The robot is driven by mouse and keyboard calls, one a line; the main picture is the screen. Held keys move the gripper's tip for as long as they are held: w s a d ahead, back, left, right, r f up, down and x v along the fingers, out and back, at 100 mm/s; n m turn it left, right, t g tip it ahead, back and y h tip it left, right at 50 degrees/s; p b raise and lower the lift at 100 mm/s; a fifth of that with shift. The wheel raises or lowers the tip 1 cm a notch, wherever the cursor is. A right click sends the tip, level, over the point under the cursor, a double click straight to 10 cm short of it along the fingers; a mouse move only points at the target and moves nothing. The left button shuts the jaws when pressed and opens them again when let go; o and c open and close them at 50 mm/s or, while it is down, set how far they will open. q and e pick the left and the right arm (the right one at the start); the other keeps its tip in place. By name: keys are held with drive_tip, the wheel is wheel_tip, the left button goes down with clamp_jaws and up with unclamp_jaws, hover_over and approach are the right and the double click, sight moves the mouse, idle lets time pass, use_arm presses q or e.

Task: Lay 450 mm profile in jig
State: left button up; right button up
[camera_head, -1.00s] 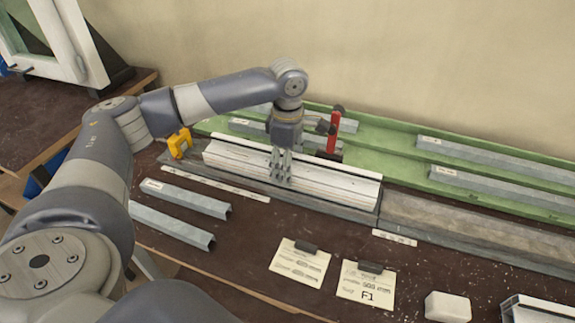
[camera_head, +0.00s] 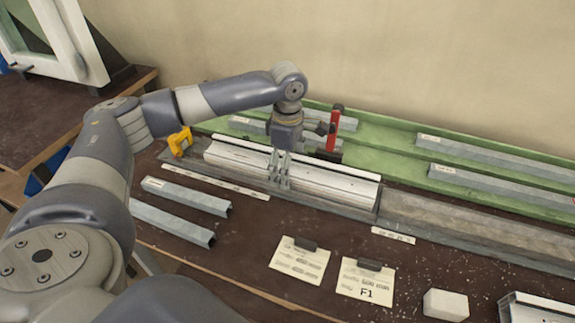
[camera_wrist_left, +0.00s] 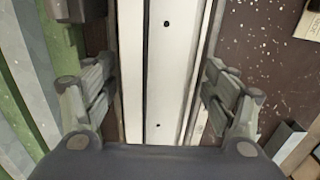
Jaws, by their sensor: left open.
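A long white profile (camera_head: 335,183) lies lengthwise in the grey jig (camera_head: 372,213) at the middle of the bench. It also shows in the left wrist view (camera_wrist_left: 160,75), running straight up the picture with small dark holes in its face. My left gripper (camera_head: 280,176) is above the profile near its middle, pointing down. In the left wrist view its fingers (camera_wrist_left: 158,80) are open, one on each side of the profile, with visible gaps to it. Whether the profile is fully seated is hard to tell. My right gripper is not in view.
A red-handled clamp (camera_head: 333,132) stands just behind the profile, and a yellow clamp or stop (camera_head: 179,142) at its left end. Grey profiles (camera_head: 187,196) lie in front left. A green rack (camera_head: 400,143) with grey bars runs behind. Cards (camera_head: 300,259) and a white block (camera_head: 446,304) lie in front.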

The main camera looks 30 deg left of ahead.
use_arm(q)
drive_tip(key=shift+r+b, duration=0.2)
drive_tip(key=shift+b, duration=0.2)
wheel_tip(320, 180, up, 12)
drive_tip(key=shift+r+p, duration=0.15)
drive_tip(key=shift+p, duration=0.15)
